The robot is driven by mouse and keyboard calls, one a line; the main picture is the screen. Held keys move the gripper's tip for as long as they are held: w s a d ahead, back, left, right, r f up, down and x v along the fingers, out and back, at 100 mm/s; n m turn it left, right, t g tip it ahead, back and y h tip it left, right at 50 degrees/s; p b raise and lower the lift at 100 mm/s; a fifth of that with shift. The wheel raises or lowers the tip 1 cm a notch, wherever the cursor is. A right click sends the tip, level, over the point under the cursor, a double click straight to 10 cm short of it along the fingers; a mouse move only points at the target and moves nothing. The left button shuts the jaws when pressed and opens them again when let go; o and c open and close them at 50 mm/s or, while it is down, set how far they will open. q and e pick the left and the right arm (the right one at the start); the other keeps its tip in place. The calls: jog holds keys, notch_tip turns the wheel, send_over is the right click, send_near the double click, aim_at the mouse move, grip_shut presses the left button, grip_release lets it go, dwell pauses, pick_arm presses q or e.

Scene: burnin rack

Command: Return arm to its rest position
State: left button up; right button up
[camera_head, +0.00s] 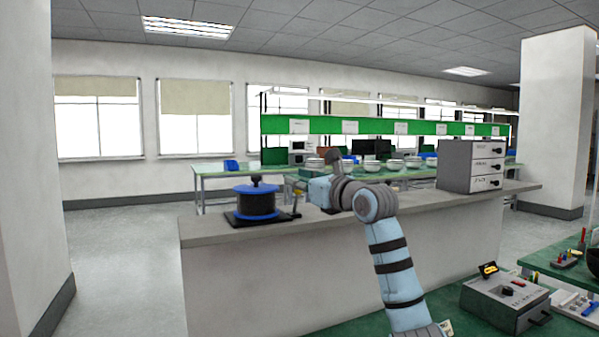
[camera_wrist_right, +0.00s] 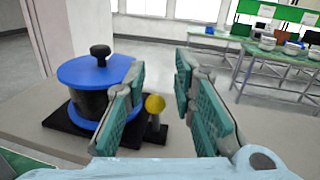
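My right arm rises from the bottom of the head view and bends left over the grey counter (camera_head: 330,251). Its gripper (camera_head: 301,201) is near the blue-and-black round device in the head view. In the right wrist view the two teal-padded fingers of that gripper (camera_wrist_right: 172,105) stand well apart, with nothing held between them. The round device (camera_wrist_right: 88,88), blue with a black knob on top, sits on a black base left of the fingers; it also shows in the head view (camera_head: 257,201). A yellow-knobbed lever (camera_wrist_right: 155,103) stands beside it, close to the left finger. My left gripper is in no view.
A grey drawer unit (camera_head: 470,166) stands on the counter's right part. A grey box with a black knob (camera_head: 505,300) sits on the green table at the lower right. Green workbenches (camera_head: 214,170) stand behind the counter. The floor at left is clear.

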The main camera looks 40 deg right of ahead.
jog(key=r, duration=0.5)
jog(key=shift+a+r, duration=0.15)
jog(key=shift+a, duration=0.05)
jog(key=shift+d, duration=0.1)
jog(key=shift+d, duration=0.1)
